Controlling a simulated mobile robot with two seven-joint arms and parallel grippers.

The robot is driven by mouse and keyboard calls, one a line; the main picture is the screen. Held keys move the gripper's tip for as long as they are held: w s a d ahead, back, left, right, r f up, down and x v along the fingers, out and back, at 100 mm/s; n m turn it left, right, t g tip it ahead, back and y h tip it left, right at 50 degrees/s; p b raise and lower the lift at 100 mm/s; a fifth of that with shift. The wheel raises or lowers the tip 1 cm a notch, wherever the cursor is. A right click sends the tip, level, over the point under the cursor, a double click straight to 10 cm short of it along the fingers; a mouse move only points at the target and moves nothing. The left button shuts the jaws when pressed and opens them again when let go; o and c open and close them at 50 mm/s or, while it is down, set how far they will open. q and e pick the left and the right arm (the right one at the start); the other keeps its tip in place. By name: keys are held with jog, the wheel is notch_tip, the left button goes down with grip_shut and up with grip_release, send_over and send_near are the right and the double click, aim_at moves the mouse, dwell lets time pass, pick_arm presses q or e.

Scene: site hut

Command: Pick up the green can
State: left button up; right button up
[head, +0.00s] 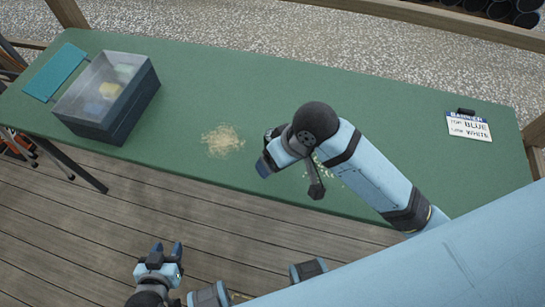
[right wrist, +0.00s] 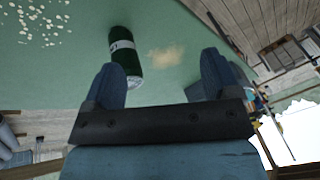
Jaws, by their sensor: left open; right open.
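The green can (right wrist: 125,52) shows in the right wrist view on the green table. It is dark green with a pale band and a silvery end, and its lower part is partly behind the left-hand finger. My right gripper (right wrist: 161,62) is open, with the can beyond that finger and nothing seen held. In the head view my right gripper (head: 265,163) is over the table's near part, and I cannot make out the can there. My left gripper (head: 168,249) is open and empty, off the table's near edge above the plank floor.
A dark box with a clear lid (head: 122,113) and a teal flat piece (head: 55,72) are at the green table's (head: 250,90) left end. A tan crumb patch (head: 222,140) lies near the front. A lettered card (head: 469,127) is at right. The table's back middle is clear.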

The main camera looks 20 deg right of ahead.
jog(key=w+d+r+m+g+h, duration=0.15)
jog(key=w+r+h, duration=0.3)
jog(key=w, duration=0.55)
jog(key=shift+g+y, duration=0.35)
jog(key=shift+y, duration=0.1)
jog(key=f, duration=1.3)
jog(key=shift+d+f, duration=0.2)
jog(key=shift+d, duration=0.2)
jog(key=shift+c, duration=0.2)
jog(key=c, duration=1.2)
jog(key=shift+o, duration=0.2)
